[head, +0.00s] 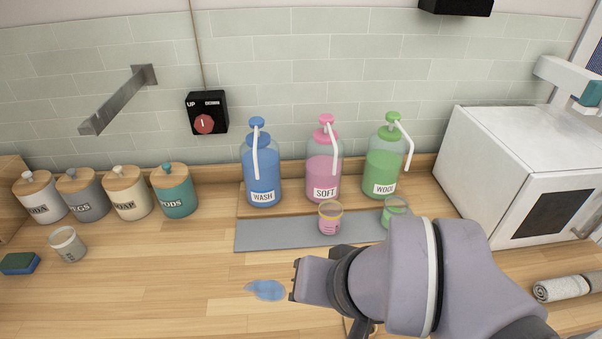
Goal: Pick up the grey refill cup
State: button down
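The grey refill cup (67,244) stands upright on the wooden counter at the left, in front of the canisters. It is pale grey with a small label, and nothing touches it. My gripper (294,280) is over the counter in the lower middle, well to the right of the cup. Its fingers point left and are seen too poorly to tell whether they are open or shut.
A blue puddle (267,290) lies just left of my gripper. A blue-green sponge (20,263) is left of the cup, and several lidded canisters (128,198) stand behind it. A grey mat (270,235) bears a pink cup (329,217) and a green cup (394,211).

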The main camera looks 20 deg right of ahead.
aim_at(394, 204)
jog(key=k+z, duration=0.15)
jog(key=z, duration=0.75)
jog(key=i+l+u, duration=0.15)
jog(key=i+l, duration=0.05)
jog(key=l, duration=0.05)
